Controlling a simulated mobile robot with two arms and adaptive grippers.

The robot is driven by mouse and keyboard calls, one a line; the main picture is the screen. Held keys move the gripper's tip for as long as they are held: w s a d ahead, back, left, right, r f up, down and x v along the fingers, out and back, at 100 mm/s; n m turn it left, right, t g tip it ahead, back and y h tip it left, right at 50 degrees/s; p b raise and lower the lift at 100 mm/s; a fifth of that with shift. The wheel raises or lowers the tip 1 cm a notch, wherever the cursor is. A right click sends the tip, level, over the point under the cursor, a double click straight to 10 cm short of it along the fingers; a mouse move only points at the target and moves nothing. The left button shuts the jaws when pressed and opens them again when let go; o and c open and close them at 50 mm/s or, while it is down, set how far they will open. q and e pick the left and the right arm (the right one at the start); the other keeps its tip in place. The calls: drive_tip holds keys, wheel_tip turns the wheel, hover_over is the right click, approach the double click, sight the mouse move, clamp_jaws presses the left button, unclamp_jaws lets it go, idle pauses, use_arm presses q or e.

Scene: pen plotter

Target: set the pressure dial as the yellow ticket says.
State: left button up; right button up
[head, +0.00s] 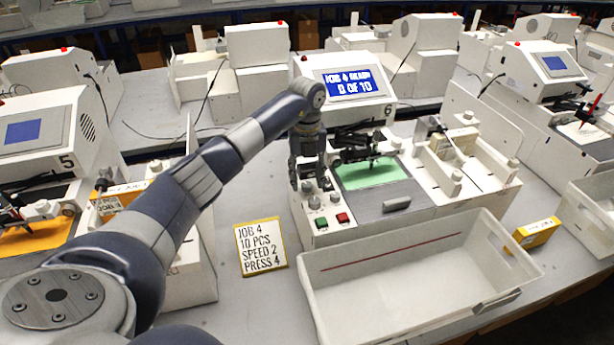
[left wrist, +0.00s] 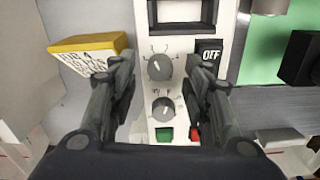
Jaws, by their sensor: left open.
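The yellow ticket (head: 261,247) lies on the table left of the white bin and reads JOB 4, 10 PCS, SPEED 2, PRESS 4. Station 6's control panel has an upper dial (left wrist: 160,67) and a lower dial (left wrist: 164,108), both with tick marks. Their labels are not legible, so I cannot tell which is the pressure dial. My left gripper (head: 308,183) is open over the panel; in the left wrist view (left wrist: 160,74) its fingers stand on either side of the upper dial, apart from it. My right gripper is not in view.
A switch (left wrist: 209,52) marked OFF, a green button (left wrist: 164,134) and a red button (head: 342,218) are close to the dials. The screen (head: 353,84) shows 0 OF 10. Green paper (head: 368,173) lies right of the panel. An empty bin (head: 400,270) stands in front.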

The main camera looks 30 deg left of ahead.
use_arm(q)
drive_tip(key=shift+f, duration=0.75)
drive_tip(key=shift+s, duration=0.1)
clamp_jaws()
